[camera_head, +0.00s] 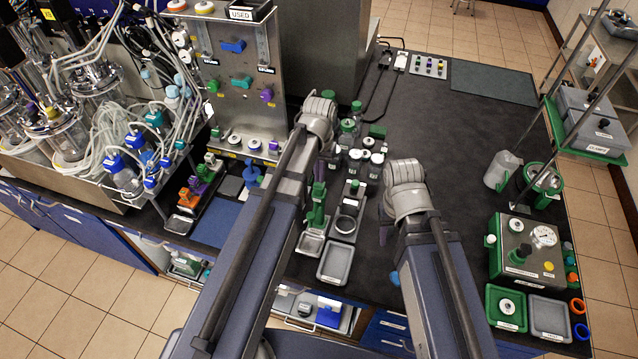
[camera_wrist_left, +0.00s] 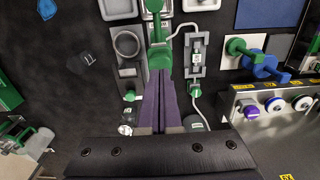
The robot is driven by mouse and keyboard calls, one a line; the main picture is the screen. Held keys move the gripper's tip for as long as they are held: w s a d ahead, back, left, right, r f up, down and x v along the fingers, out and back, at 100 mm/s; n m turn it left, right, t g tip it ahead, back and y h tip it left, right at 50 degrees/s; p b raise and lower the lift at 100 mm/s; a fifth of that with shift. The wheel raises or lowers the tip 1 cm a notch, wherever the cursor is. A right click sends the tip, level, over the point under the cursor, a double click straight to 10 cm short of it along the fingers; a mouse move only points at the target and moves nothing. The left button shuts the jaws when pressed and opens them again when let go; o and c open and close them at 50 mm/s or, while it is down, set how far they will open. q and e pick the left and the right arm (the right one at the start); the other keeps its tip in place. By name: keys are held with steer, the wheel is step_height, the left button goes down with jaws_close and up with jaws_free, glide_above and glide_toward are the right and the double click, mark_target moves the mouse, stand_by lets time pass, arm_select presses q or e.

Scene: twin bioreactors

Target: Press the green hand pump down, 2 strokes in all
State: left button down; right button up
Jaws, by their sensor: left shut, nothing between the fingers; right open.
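The green hand pump (camera_head: 318,197) stands upright behind the small grey trays, partly hidden by my left arm. In the left wrist view its green top (camera_wrist_left: 159,57) lies straight ahead of my left gripper (camera_wrist_left: 161,76). The purple fingers of that gripper are shut with nothing between them. Their tips overlap the edge of the green top in the picture; I cannot tell whether they touch it.
A grey dish (camera_head: 335,264) and a holder with a round ring (camera_head: 345,225) sit beside the pump. White-capped bottles (camera_head: 365,160) stand behind. A steel valve panel (camera_head: 240,70) rises at left. A green pressure box (camera_head: 530,250) stands at right. The dark bench between is mostly clear.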

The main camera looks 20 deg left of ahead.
arm_select(q)
steer(key=shift+f+b, duration=1.75)
steer(key=shift+f, duration=0.05)
steer(key=shift+r, duration=0.1)
steer(key=shift+r+p, duration=1.8)
steer(key=shift+p, duration=0.1)
steer(key=shift+f, duration=0.15)
steer(key=shift+f+b, duration=1.65)
steer(key=shift+b, duration=0.15)
steer(key=shift+r+p, duration=1.8)
